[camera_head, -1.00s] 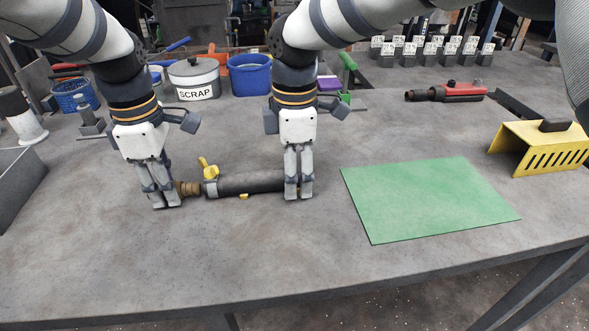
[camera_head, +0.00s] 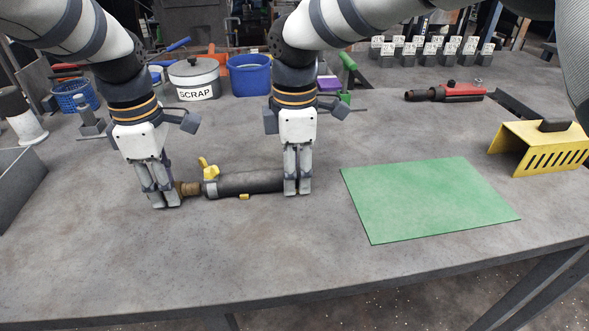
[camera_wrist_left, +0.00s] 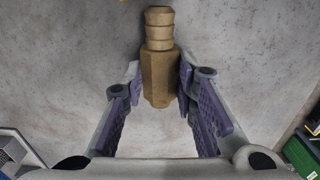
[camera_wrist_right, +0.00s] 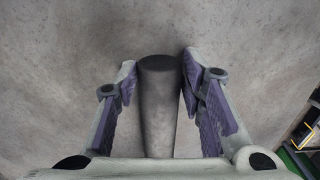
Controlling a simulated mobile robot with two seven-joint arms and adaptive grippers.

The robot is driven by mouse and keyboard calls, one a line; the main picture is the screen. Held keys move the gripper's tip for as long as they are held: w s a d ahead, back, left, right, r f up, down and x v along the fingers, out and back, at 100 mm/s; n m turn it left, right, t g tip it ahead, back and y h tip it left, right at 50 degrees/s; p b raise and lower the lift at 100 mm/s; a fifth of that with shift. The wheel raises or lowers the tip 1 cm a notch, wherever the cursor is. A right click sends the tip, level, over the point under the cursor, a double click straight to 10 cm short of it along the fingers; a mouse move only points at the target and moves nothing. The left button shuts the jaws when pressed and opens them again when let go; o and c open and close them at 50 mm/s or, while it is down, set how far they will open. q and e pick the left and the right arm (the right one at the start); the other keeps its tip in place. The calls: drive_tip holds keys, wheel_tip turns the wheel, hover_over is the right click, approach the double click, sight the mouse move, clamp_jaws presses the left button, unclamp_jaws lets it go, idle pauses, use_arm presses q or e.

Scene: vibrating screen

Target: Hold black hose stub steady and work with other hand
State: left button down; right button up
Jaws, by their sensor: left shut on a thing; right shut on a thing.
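The black hose stub (camera_head: 248,183) lies sideways low over the table, with a yellow clamp (camera_head: 208,168) at its left end. My right gripper (camera_head: 297,192) is shut on its right end; the right wrist view shows the dark hose (camera_wrist_right: 158,110) between the fingers. My left gripper (camera_head: 166,204) is shut on a brass fitting (camera_head: 188,188). The left wrist view shows the fitting's hex body (camera_wrist_left: 157,75) between the fingers, its ribbed tail pointing away. The tail faces the hose's left end, nearly in line; I cannot tell whether they touch.
A green mat (camera_head: 430,198) lies to the right, with a yellow slotted bracket (camera_head: 548,150) beyond it. A SCRAP pot (camera_head: 195,80), a blue bucket (camera_head: 249,75) and a red-handled tool (camera_head: 445,93) stand or lie behind. The table's front is clear.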

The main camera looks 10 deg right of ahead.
sight(190, 184)
use_arm(q)
drive_tip(key=shift+a, duration=0.1)
drive_tip(key=shift+w+d, duration=0.1)
drive_tip(key=shift+d, duration=2.05)
use_arm(e)
drive_tip(key=shift+a, duration=0.1)
idle(2.7)
use_arm(q)
drive_tip(key=c, duration=1.2)
unclamp_jaws()
wheel_tip(190, 184, up, 12)
drive_tip(key=shift+r, duration=0.1)
